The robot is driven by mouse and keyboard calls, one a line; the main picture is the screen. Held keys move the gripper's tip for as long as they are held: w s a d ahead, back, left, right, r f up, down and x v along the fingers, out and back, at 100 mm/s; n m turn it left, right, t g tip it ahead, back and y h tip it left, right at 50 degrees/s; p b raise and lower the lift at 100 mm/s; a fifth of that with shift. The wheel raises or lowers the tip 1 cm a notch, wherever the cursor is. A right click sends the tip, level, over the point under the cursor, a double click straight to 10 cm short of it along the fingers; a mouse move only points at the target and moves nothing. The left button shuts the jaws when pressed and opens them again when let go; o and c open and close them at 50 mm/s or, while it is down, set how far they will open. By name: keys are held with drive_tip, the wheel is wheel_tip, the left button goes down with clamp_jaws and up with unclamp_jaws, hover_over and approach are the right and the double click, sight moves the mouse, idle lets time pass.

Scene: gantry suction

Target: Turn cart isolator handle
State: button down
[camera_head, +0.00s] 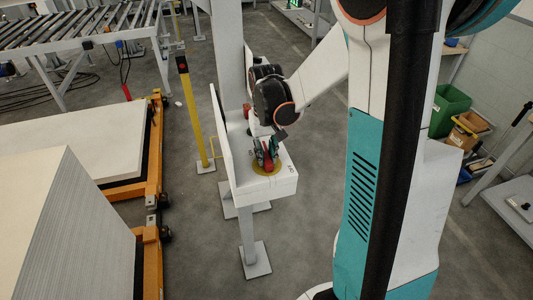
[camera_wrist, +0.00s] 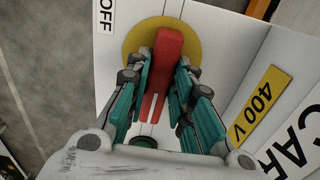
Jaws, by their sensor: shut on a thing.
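The cart isolator handle (camera_wrist: 167,62) is a red bar on a round yellow plate (camera_wrist: 197,35) in the wrist view. My gripper (camera_wrist: 162,75) has its teal fingers on both sides of the handle and is shut on it. The fingers hide parts of the handle's sides. An "OFF" label (camera_wrist: 106,15) is at the plate's left, and a yellow "400 V" label (camera_wrist: 255,104) is at the right. In the head view the handle (camera_head: 268,165) sits on the white isolator box (camera_head: 285,184), with my gripper over it.
The box is on a grey post (camera_head: 247,242). A yellow post (camera_head: 192,115) stands at its left. Orange carts (camera_head: 151,190) with pale sheet stacks (camera_head: 70,235) are further left. A green bin (camera_head: 448,110) is at the right. Grey floor lies open around the post.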

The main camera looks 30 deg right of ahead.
sight(265, 155)
drive_tip(key=shift+n, duration=0.3)
drive_tip(key=c, duration=1.4)
unclamp_jaws()
wheel_tip(265, 155, up, 12)
